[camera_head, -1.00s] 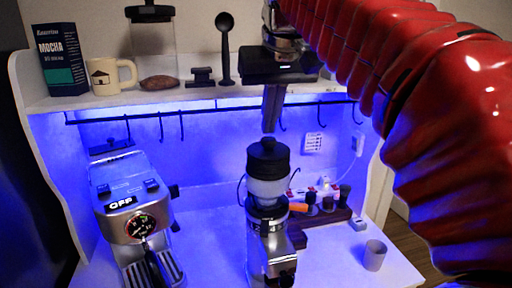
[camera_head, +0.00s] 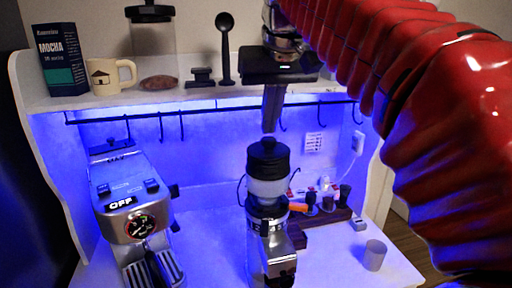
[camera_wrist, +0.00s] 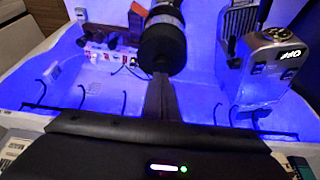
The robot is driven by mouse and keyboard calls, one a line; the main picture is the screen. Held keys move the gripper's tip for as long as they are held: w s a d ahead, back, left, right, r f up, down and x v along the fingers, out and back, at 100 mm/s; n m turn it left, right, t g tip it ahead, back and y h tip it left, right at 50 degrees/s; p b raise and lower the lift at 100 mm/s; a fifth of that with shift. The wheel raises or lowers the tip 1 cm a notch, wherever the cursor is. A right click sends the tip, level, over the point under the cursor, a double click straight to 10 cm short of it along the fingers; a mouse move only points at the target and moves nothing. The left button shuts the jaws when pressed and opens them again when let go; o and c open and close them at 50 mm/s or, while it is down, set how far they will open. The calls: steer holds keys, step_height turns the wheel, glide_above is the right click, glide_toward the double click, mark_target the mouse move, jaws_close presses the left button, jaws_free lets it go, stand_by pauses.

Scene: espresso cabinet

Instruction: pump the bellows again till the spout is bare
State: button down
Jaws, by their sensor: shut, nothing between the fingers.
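The coffee grinder (camera_head: 256,245) stands on the counter with a black ribbed bellows (camera_head: 268,157) on top of its clear hopper. In the wrist view the bellows (camera_wrist: 162,45) lies just beyond my fingertips. My gripper (camera_head: 271,128) is shut and empty, pointing down just above the bellows top. A small gap seems to show in the head view; I cannot tell surely whether they touch. The bellows looks extended, not squashed. The grinder's spout (camera_head: 282,268) is at its lower front; whether any grounds cling there is too small to tell.
An espresso machine (camera_head: 130,205) reading OFF stands at left. A shelf (camera_head: 110,101) with a box, mug and jar runs above, with a hook rail (camera_head: 200,112) beneath. A grey cup (camera_head: 374,255) and a dark tool rack (camera_head: 325,217) are at right.

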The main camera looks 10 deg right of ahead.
mark_target(269, 140)
steer(key=shift+f, duration=1.1)
stand_by(0.8)
steer(key=shift+r, duration=3.55)
steer(key=shift+r, duration=0.85)
steer(key=shift+f, duration=0.2)
steer(key=shift+f, duration=3.1)
